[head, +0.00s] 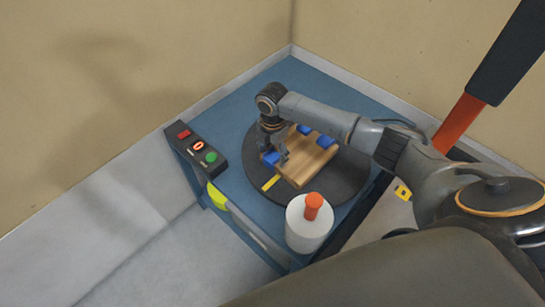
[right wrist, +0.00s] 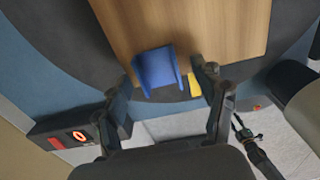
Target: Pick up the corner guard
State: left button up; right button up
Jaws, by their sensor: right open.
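A blue corner guard (head: 271,159) sits at the near left corner of a wooden board (head: 297,172) on a dark round turntable (head: 344,186). Two more blue guards, one at the back (head: 305,129) and one at the right (head: 326,142), are on the board. In the right wrist view, the open right fingers (right wrist: 164,78) are on either side of the blue guard (right wrist: 157,70), with gaps visible. My left gripper is not in view.
A white roll with an orange handle (head: 307,224) stands at the front of the blue table (head: 237,152). A button box (head: 197,148) is on the left edge. A yellow strip (head: 271,182) lies beside the board. An orange and black pole (head: 460,122) rises at right.

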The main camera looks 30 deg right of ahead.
jog(key=c, duration=1)
jog(key=shift+c, duration=0.2)
